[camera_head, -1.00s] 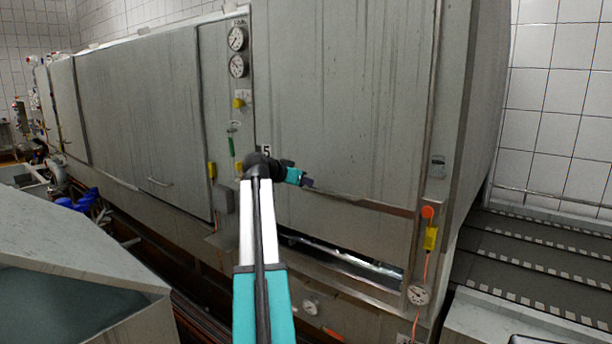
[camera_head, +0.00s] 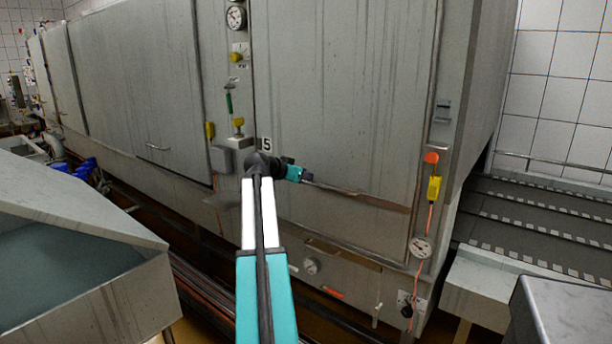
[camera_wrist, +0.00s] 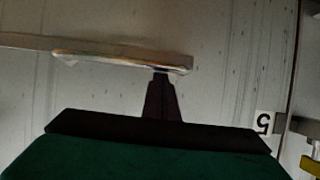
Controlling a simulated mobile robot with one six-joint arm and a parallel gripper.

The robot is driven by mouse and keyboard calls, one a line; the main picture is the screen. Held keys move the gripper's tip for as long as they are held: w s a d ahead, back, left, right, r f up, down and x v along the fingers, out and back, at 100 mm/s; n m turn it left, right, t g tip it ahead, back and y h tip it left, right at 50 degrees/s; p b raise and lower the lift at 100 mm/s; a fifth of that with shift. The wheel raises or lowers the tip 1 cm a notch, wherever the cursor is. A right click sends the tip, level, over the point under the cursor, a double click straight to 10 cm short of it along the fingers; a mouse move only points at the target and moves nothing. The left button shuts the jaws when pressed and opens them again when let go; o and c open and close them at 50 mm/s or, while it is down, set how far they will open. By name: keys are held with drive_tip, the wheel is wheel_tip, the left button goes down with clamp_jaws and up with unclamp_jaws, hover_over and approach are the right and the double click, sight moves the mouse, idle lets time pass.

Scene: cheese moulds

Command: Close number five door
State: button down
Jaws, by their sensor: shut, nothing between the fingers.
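The number five door (camera_head: 345,100) is a large grey metal panel, marked by a black "5" label (camera_head: 266,143) at its left edge; the label shows upside down in the wrist view (camera_wrist: 265,124). The door is down, and no gap shows along its lower edge. A long horizontal bar handle (camera_head: 345,190) runs across its lower part; it also shows in the wrist view (camera_wrist: 120,62). My gripper (camera_head: 306,177) is shut and empty. In the wrist view its fingertips (camera_wrist: 161,76) are at the handle's right end, seemingly touching it.
A gauge (camera_head: 420,248), a yellow box (camera_head: 434,188) and an orange button (camera_head: 431,158) sit on the frame right of the door. Dark steps (camera_head: 540,215) are at the right. A grey metal basin (camera_head: 90,270) stands at the front left.

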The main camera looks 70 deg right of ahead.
drive_tip(key=shift+a+f, duration=0.15)
drive_tip(key=shift+f, duration=0.35)
drive_tip(key=w+a+r, duration=0.2)
drive_tip(key=a+r, duration=0.5)
drive_tip(key=r, duration=0.2)
drive_tip(key=shift+a+p, duration=0.35)
drive_tip(key=shift+r, duration=0.1)
idle(0.5)
